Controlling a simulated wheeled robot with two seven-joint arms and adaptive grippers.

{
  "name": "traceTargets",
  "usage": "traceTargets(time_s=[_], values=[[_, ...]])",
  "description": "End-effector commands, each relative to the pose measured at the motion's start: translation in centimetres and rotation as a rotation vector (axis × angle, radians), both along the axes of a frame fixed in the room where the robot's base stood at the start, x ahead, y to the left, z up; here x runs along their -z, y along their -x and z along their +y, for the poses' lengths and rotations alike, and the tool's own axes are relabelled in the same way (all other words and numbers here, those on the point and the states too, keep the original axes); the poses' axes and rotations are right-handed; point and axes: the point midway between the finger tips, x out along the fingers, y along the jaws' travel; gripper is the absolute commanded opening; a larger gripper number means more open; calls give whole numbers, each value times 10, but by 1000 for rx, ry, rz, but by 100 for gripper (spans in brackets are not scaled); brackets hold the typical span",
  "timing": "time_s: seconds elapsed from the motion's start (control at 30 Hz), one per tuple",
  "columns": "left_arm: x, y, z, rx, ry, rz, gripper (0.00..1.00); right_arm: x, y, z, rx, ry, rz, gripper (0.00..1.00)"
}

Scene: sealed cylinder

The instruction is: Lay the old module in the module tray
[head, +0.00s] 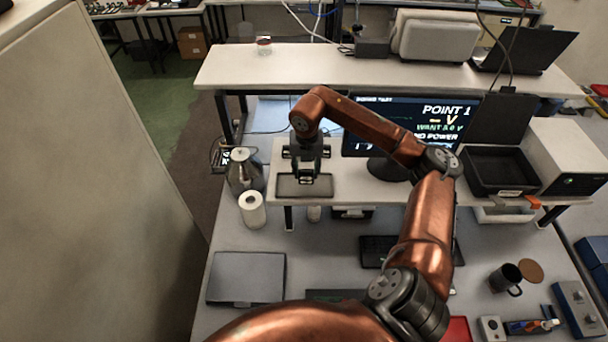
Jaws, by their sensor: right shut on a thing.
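My right gripper (306,172) is at the far end of my copper arm, pointing down over a shallow grey tray (289,190) on the left end of the raised shelf. The gripper is shut on a small dark thing, which I take to be the old module (306,180); it is small and partly hidden by the fingers. It shows inside the tray's outline, but I cannot tell whether it touches the tray floor. My left gripper is not in view.
A monitor (410,122) stands right of the tray, and a deep black bin (500,172) sits further right. A kettle (243,170) and a white paper roll (252,209) stand left of the shelf. A closed grey laptop-like slab (246,277) lies in front.

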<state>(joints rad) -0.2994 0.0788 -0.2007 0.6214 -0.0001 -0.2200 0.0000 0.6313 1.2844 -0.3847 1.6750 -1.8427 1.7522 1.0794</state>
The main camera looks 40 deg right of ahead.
Motion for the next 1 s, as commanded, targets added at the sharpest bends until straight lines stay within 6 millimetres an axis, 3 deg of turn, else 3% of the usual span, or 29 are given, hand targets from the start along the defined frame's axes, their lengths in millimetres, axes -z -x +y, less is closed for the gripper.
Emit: traceTargets(time_s=[0.17,0.4,0.8,0.83,1.0], values=[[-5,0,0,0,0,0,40,9,-7,1,-1,-1,2,7],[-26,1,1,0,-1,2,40,38,-9,1,-1,-1,3,7],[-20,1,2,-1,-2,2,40,48,-10,0,-1,1,0,7],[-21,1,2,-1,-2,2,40,47,-10,0,-1,1,1,38],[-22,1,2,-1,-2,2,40,46,-10,0,-1,1,1,49]])
